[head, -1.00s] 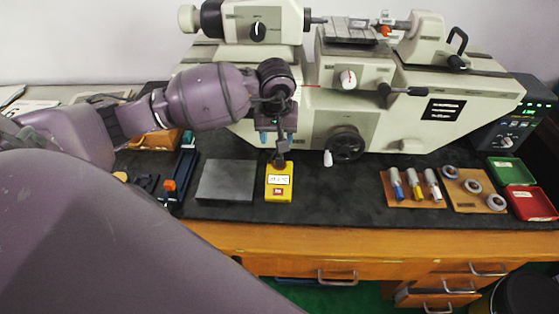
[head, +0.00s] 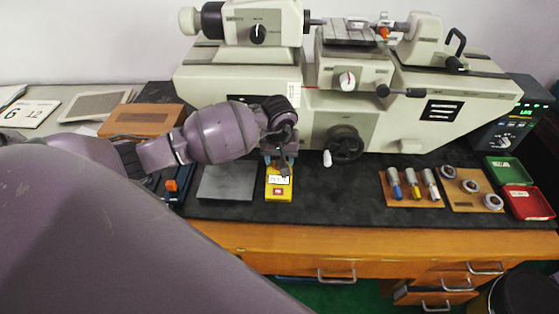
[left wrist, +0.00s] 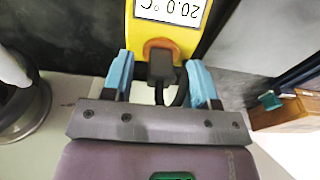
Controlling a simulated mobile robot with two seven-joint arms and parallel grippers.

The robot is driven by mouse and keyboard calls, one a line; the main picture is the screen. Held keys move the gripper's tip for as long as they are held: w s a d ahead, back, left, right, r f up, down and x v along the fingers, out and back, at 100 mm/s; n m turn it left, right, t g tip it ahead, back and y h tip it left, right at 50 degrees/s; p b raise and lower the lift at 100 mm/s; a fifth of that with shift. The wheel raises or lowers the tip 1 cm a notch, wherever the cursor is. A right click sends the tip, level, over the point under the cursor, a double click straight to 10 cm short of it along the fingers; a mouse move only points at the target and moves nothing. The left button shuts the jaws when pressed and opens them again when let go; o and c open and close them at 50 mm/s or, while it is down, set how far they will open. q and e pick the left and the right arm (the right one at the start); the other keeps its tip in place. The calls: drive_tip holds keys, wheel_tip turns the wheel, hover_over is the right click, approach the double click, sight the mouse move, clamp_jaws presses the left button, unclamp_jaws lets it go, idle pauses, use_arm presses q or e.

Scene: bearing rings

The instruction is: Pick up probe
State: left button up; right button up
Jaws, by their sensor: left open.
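A yellow thermometer unit (head: 279,186) with a white display lies flat on the black mat. In the left wrist view its display (left wrist: 172,10) reads 20.0 °C. A small black block with a dark cable (left wrist: 161,66), which seems to be the probe, sits at an orange ring on the unit's end. My left gripper (left wrist: 160,78) is open, with its blue fingers on either side of the black block and apart from it. In the head view the left gripper (head: 279,160) is just above the unit's far end and hides that part. My right gripper is not in view.
A grey plate (head: 226,181) lies left of the unit. The large measuring machine (head: 400,110) stands close behind, with a handwheel (head: 345,145) near my gripper. A wooden holder (head: 412,188) and red and green trays lie at right. Mat right of the unit is clear.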

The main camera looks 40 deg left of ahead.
use_arm(q)
drive_tip(key=shift+c, duration=0.4)
clamp_jaws()
drive_tip(key=shift+r, duration=0.1)
